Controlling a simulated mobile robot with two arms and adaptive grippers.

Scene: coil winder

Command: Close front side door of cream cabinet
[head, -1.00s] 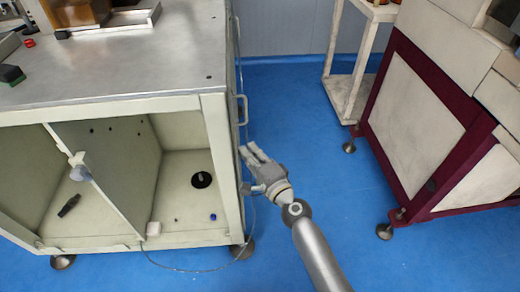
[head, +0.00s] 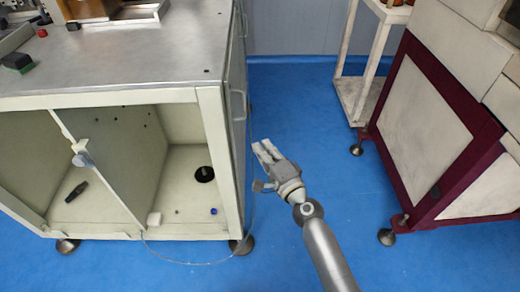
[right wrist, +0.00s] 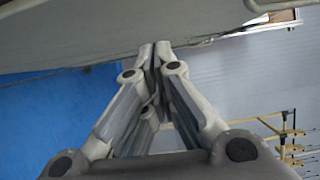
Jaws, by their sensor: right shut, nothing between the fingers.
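The cream cabinet (head: 215,130) stands at the left under a grey metal top. Its right side shows at a steep angle, with the front side door (head: 234,135) and its handle (head: 239,106). The door looks nearly in line with the side; I cannot tell whether it is fully shut. My right gripper (head: 263,148) is shut and empty, to the right of the door, with floor visible between them. In the right wrist view, the shut fingertips (right wrist: 154,48) point towards a pale panel above them. My left gripper is out of view.
Blue floor (head: 320,120) is clear between the cabinet and a maroon-framed machine (head: 425,110) at the right. A pale rack (head: 366,60) stands behind. A thin cable (head: 200,264) runs along the cabinet's front foot. The front compartments are open.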

